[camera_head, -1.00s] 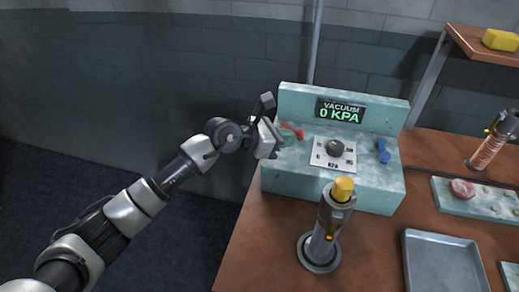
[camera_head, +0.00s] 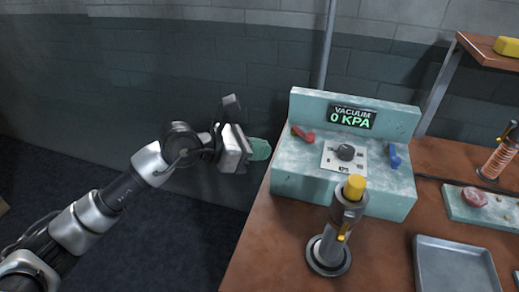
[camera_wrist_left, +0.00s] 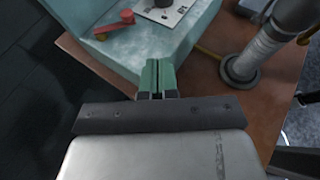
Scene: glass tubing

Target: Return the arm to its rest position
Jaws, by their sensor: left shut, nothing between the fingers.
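My left gripper (camera_head: 260,149) is at the left of the vacuum console (camera_head: 292,188), out past its left side in the head view. Its green fingers are together with nothing between them; they also show in the left wrist view (camera_wrist_left: 158,76). The console's red lever (camera_head: 303,134) is clear of the fingers. The console also has a dark knob (camera_head: 346,152) and a blue lever (camera_head: 395,157), and its display (camera_head: 352,117) reads "VACUUM 0 KPA". My right gripper is in neither view.
A metal cylinder with a yellow top (camera_head: 355,187) stands on the brown table in front of the console. A grey tray (camera_head: 455,268) lies to its right. A coil-wrapped torch-like tool (camera_head: 500,158) stands at far right. The space left of the table is open floor.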

